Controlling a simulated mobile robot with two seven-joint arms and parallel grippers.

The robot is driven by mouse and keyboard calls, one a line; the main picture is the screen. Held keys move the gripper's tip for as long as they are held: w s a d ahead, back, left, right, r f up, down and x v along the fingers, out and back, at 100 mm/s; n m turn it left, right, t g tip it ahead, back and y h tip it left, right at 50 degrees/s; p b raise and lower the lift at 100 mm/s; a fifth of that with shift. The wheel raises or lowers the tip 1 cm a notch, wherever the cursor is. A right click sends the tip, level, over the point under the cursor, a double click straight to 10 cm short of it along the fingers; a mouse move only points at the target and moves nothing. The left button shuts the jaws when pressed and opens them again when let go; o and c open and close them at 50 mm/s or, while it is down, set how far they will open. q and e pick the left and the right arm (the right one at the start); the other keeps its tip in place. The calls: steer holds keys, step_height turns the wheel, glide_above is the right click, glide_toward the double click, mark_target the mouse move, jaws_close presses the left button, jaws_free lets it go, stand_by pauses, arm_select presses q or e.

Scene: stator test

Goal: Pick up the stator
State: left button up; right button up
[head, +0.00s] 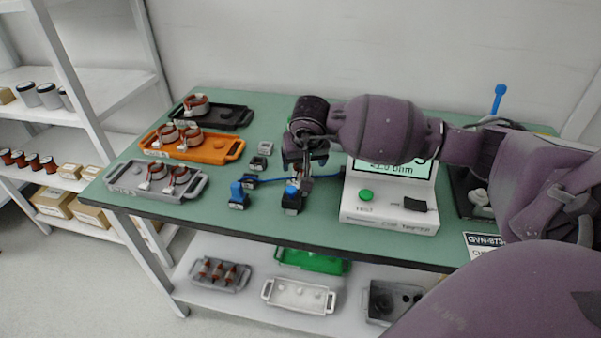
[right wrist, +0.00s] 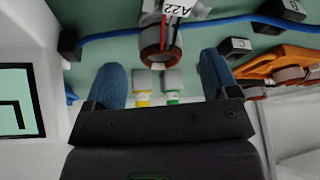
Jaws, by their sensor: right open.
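In the right wrist view a stator (right wrist: 160,42) with a copper-brown ring and a white tag reading A22 lies just beyond my right fingertips. My right gripper (right wrist: 162,75) is open, with one blue fingertip on each side of two grey plugs (right wrist: 172,82) with yellow and green ends. Other stators sit on the grey tray (head: 122,180), the orange tray (head: 215,152) and the black tray (head: 232,117). My left gripper is out of view.
The white tester (head: 388,215) with a green button stands right of the gripper. Small blue-and-black blocks (head: 238,196) and a blue cable (head: 270,181) lie nearby on the green table (head: 215,210). More trays lie on the shelf below; a rack stands at left.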

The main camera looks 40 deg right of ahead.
steer(key=x, duration=0.3)
steer(key=shift+s, duration=0.1)
steer(key=shift+f, duration=0.35)
steer(key=shift+r, duration=0.1)
steer(key=shift+c, duration=0.3)
steer(key=c, duration=1.1)
steer(key=shift+r+p, duration=0.8)
steer(key=shift+r, duration=9.2)
